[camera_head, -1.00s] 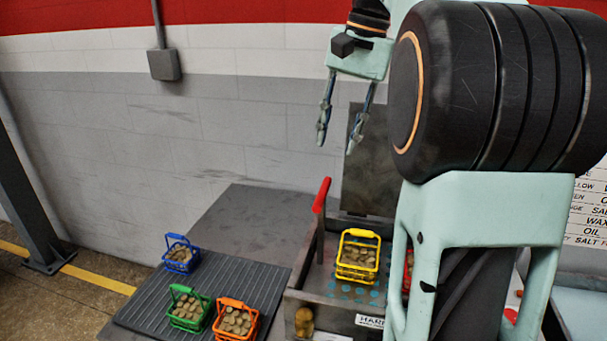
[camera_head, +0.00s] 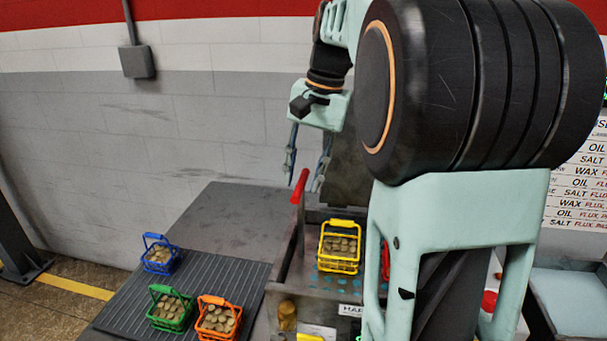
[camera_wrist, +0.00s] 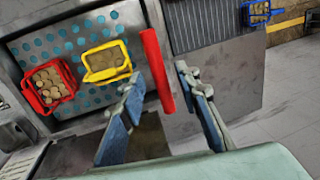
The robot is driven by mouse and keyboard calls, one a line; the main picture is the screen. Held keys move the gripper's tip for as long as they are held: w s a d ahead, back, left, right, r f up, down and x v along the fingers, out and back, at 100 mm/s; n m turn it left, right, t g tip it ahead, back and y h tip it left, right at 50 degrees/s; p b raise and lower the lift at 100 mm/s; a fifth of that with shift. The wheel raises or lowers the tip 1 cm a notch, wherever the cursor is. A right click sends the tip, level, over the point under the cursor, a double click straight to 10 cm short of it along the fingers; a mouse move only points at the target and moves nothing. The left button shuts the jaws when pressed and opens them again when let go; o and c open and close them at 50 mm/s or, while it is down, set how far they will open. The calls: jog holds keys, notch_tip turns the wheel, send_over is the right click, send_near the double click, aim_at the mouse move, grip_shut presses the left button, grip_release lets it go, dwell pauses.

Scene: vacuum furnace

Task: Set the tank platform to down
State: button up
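The tank platform (camera_head: 318,281) is a grey perforated plate with blue holes inside a metal tank. It bears a yellow basket (camera_head: 340,247) and a red basket (camera_head: 385,262), both holding round brown pieces. The platform also shows in the wrist view (camera_wrist: 72,58). A lever with a red handle (camera_head: 299,187) stands upright at the tank's left side. In the wrist view the red handle (camera_wrist: 157,70) appears between my fingers, with gaps on both sides. My gripper (camera_head: 304,178) is open and empty near the handle's top; its exact depth is unclear.
A ribbed mat (camera_head: 207,277) left of the tank holds blue (camera_head: 160,254), green (camera_head: 171,309) and orange (camera_head: 218,318) baskets. A dark upright panel (camera_head: 347,175) stands behind the tank. My arm hides the tank's right part. The grey tabletop (camera_head: 215,220) behind the mat is clear.

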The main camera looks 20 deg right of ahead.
aim_at(304, 217)
grip_shut()
notch_tip(304, 217, down, 11)
jog(key=b, duration=0.5)
jog(key=shift+r+b, duration=0.1)
jog(key=shift+b, duration=0.2)
jog(key=shift+s, duration=0.1)
grip_release()
